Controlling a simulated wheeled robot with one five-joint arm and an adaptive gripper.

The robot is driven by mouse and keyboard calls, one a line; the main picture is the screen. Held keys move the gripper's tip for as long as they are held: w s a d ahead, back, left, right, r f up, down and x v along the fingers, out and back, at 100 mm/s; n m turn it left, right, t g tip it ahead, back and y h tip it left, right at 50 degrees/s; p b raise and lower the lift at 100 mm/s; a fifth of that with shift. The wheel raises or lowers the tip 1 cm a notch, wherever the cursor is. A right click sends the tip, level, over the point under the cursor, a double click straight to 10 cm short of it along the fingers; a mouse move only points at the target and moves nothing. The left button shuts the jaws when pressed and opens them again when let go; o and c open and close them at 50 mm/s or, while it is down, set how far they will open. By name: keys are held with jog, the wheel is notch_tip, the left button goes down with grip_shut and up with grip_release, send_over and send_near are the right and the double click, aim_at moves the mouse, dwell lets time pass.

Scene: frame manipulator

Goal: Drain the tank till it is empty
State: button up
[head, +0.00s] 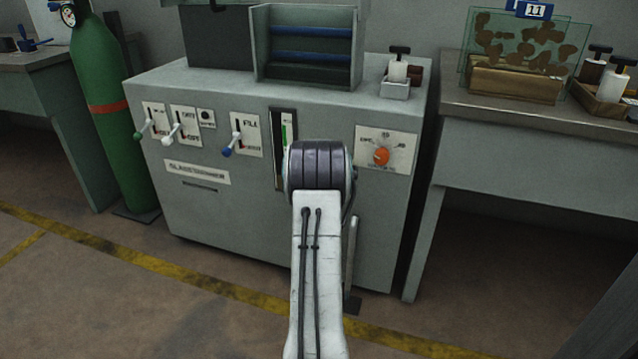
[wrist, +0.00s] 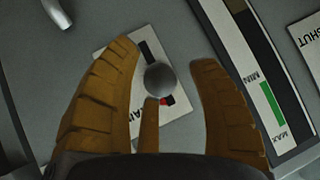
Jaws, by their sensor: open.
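The drain lever has a round grey knob (wrist: 160,79) and stands on a white plate (wrist: 181,124) whose lettering, partly covered, ends in "AIN". My gripper (wrist: 166,54) is open, with one brown finger on each side of the knob. The knob sits between the fingers, with visible gaps to both. The tank's level gauge (wrist: 268,90) is right of the gripper in the wrist view, with a green bar between MIN and MAX; I cannot read the level. The gauge also shows in the head view (head: 286,130), partly behind my arm, which hides the gripper and drain lever there.
The grey machine (head: 240,215) also carries a green lever (head: 138,135), a white lever (head: 167,140), a blue FILL lever (head: 228,151) and an orange knob (head: 381,156). A green cylinder (head: 115,150) stands left. A bench (head: 530,140) stands right.

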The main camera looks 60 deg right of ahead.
jog(key=v, duration=1.1)
jog(key=shift+s+a+r, duration=0.15)
jog(key=shift+a+r, duration=0.05)
dwell(0.4)
